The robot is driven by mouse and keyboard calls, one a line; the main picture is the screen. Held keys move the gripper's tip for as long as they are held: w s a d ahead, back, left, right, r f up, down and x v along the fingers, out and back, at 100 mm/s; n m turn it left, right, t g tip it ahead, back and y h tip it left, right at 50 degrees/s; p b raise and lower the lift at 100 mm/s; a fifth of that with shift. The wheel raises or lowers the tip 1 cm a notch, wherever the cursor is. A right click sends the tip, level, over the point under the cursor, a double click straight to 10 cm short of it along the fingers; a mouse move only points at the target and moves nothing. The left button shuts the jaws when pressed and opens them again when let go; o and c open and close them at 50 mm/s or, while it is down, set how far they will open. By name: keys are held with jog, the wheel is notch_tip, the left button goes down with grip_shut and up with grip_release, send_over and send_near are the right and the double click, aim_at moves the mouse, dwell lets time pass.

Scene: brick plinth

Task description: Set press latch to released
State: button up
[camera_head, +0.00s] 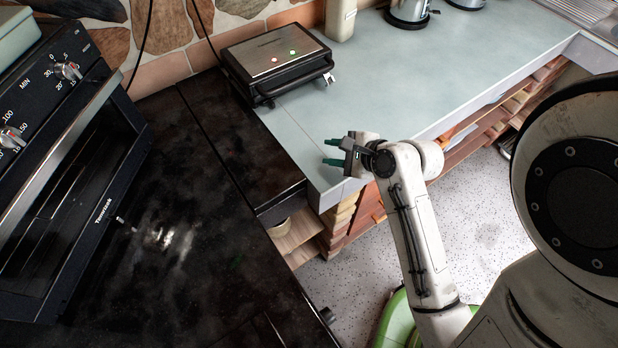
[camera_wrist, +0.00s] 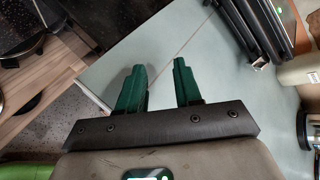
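The press (camera_head: 278,62) is a closed, silver-topped contact grill with a black handle and two lit lamps, red and green, at the back of the pale counter. A small metallic piece, which looks like its latch (camera_head: 329,78), sits at the handle's right end; I cannot tell its setting. In the wrist view, part of the press (camera_wrist: 245,25) shows at the top right, with a small bright piece at its near end. My gripper (camera_head: 328,152) is over the counter's front left corner, well apart from the press. In the wrist view, the green fingers of my gripper (camera_wrist: 159,66) are spread and empty.
A black hob surface (camera_head: 190,200) and a toaster oven (camera_head: 65,150) fill the left. The pale counter (camera_head: 400,75) is clear between my gripper and the press. Metal pots (camera_head: 408,12) stand farther back.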

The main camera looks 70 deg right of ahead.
jog(key=w+a+n, duration=0.1)
jog(key=n, duration=0.1)
jog(key=w+a+n+g+y, duration=0.1)
jog(key=a+n, duration=0.1)
jog(key=n, duration=0.1)
jog(key=w+a+f+n, duration=0.1)
jog(key=a+n, duration=0.1)
jog(key=n, duration=0.1)
jog(key=shift+a+y, duration=0.1)
jog(key=shift+y, duration=0.3)
jog(key=a+n, duration=0.1)
jog(key=w+n+g, duration=0.1)
jog(key=n, duration=0.1)
jog(key=shift+a+f, duration=0.1)
jog(key=shift+a, duration=0.25)
